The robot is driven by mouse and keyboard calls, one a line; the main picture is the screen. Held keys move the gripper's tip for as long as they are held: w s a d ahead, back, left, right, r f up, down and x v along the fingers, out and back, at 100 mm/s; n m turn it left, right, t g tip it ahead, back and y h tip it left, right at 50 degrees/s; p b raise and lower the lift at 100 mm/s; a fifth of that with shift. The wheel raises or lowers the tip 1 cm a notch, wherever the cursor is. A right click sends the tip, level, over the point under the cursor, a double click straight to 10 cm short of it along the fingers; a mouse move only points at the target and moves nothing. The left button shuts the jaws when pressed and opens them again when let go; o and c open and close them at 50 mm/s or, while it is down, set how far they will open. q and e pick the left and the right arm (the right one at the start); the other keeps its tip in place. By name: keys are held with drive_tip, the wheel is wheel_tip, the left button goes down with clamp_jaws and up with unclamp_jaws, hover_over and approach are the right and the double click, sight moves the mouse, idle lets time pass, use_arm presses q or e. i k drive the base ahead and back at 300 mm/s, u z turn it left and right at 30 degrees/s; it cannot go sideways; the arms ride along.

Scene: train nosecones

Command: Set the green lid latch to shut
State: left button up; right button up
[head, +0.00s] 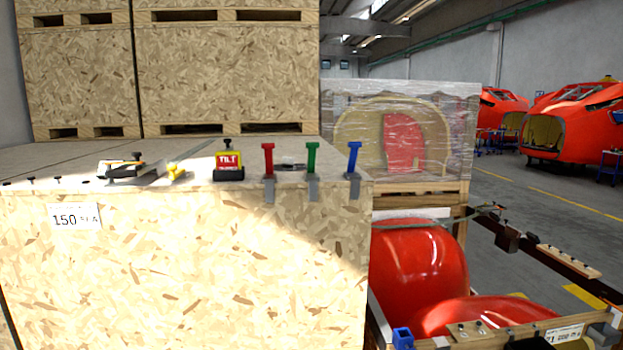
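The green lid latch (312,158) stands upright at the front edge of the chipboard crate's lid, toward its right end. Its T-shaped handle points up, and a grey metal plate hangs below it over the crate's front face. A red latch (268,158) stands to its left and a blue latch (354,158) to its right, both also upright. The crate (180,260) fills the lower left of the head view. Neither of my grippers shows in this view.
A red-and-black tilt indicator (229,165), a yellow item (176,171) and a clipboard-like item (130,169) lie left of the latches. Stacked crates (225,80) stand behind. An open crate with red nosecones (420,265) is at right.

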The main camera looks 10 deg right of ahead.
sight(312, 147)
drive_tip(key=u, duration=0.55)
drive_tip(key=k, duration=1.3)
drive_tip(key=z, duration=0.2)
drive_tip(key=i, duration=0.6)
drive_tip(key=z, duration=0.9)
drive_tip(key=i, duration=0.7)
drive_tip(key=u, duration=0.45)
drive_tip(key=i, duration=0.8)
drive_tip(key=u, duration=0.65)
